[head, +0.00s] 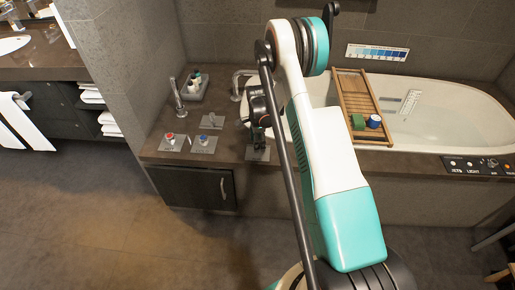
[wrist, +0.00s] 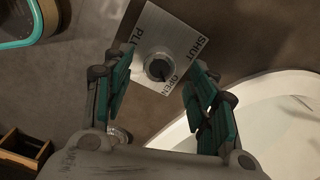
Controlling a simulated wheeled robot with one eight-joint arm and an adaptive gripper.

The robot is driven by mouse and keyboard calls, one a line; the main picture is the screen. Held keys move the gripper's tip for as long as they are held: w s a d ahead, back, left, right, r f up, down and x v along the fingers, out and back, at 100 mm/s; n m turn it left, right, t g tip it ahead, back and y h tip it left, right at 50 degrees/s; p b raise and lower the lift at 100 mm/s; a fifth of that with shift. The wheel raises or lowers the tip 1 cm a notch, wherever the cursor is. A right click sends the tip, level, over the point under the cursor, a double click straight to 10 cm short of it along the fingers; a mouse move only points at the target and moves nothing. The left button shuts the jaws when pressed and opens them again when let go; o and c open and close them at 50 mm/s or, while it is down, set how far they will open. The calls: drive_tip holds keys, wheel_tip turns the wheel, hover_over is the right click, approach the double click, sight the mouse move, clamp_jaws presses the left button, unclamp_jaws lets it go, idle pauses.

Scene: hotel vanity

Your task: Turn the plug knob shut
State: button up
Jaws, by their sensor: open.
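The plug knob (wrist: 158,67) is a small dark round knob on a silver square plate lettered PLUG, SHUT and OPEN. The plate (wrist: 150,33) lies on the brown tub surround beside the white tub. In the head view the plate (head: 258,154) shows at the front of the surround, and my arm hides much of the space around the knob. My gripper (wrist: 162,68) is open, with one teal-padded finger on each side of the knob in the wrist view. I see no clear contact. Its pointer direction is hard to read.
Plates with a red knob (head: 170,138) and a blue knob (head: 203,140) lie to the left. A tray of bottles (head: 194,88) and a tap (head: 240,80) stand behind. A wooden caddy (head: 352,90) spans the tub (head: 440,110). A button panel (head: 480,166) is far right.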

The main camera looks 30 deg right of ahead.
drive_tip(key=shift+f+b, duration=0.3)
drive_tip(key=shift+f, duration=1)
drive_tip(key=shift+c, duration=0.6)
drive_tip(key=c, duration=0.9)
drive_tip(key=shift+c, duration=0.2)
